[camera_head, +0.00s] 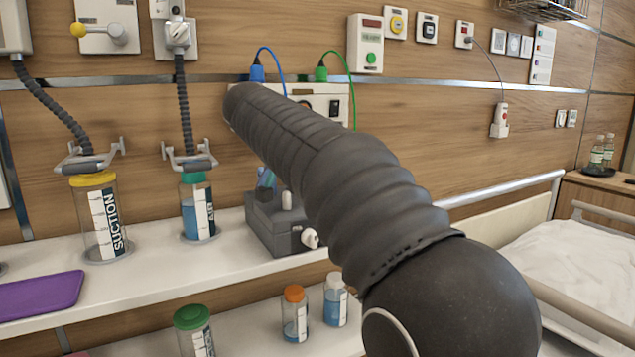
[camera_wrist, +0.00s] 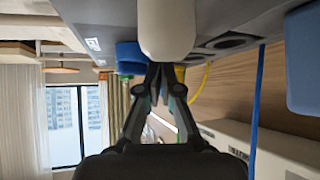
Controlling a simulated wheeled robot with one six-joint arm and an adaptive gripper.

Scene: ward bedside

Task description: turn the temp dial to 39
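My gripper (camera_wrist: 161,72) shows in the wrist view with its two dark fingers drawn together at the tips. The tips are right by the lower end of a white rounded piece (camera_wrist: 167,28), which stands out from a grey unit (camera_wrist: 100,38). I cannot tell whether they touch it. In the head view my arm hides the gripper. A grey box (camera_head: 268,228) on the shelf has a white knob (camera_head: 310,238) on its front. A pale wall unit (camera_head: 322,92) behind my arm is partly hidden. No dial marks or reading of 39 can be made out.
A yellow-topped suction jar (camera_head: 103,215) and a green-topped jar (camera_head: 198,208) stand left of the box. A purple pad (camera_head: 42,296) lies on the shelf. Bottles (camera_head: 295,313) stand below. A bed rail (camera_head: 500,190) is at right. Blue (camera_head: 276,68) and green (camera_head: 346,72) cables loop above my arm.

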